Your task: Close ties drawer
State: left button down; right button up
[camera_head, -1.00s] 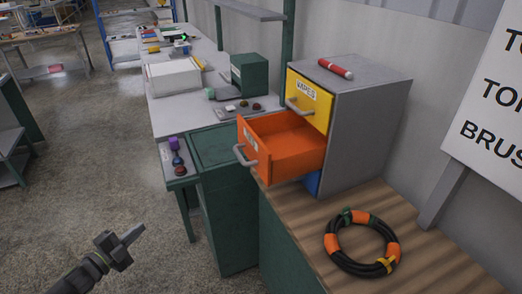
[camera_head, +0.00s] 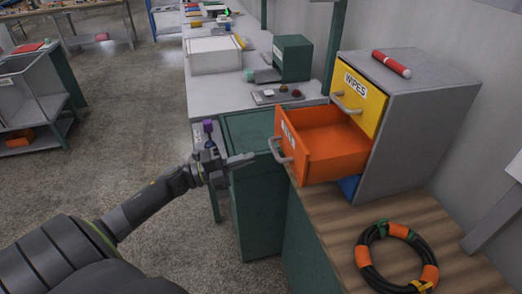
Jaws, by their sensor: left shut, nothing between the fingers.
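The orange ties drawer (camera_head: 335,158) is pulled well out of the grey cabinet (camera_head: 418,125) and looks empty inside. Its grey handle (camera_head: 279,150) is at the front, and the label on the front is too oblique to read. My left gripper (camera_head: 243,161) is shut and empty. It is just left of the drawer's handle in the picture, apart from it, with its fingers pointing right toward the drawer front. My right gripper is not in view.
The yellow drawer (camera_head: 359,92), labelled WIPES, sits shut above. A blue drawer (camera_head: 349,187) shows below. A red marker-like stick (camera_head: 391,64) lies on the cabinet. A coiled black hose (camera_head: 363,256) lies on the wooden top.

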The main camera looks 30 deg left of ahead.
aim_at(319, 151)
pick_arm(q)
jog(key=p+x, duration=0.1)
jog(key=x, duration=0.3)
jog(key=shift+w+d+p, duration=0.15)
jog(key=shift+p, duration=0.15)
jog(key=shift+w, duration=0.1)
jog(key=f+x, duration=0.1)
jog(key=x, duration=0.4)
jog(key=f+b+x, duration=0.1)
jog(key=x, duration=0.5)
jog(key=f+x, duration=0.1)
jog(key=x, duration=0.4)
jog(key=shift+w+d+r, duration=0.2)
jog(key=shift+w+d, duration=0.15)
jog(key=shift+w, duration=0.15)
jog(key=shift+r, duration=0.15)
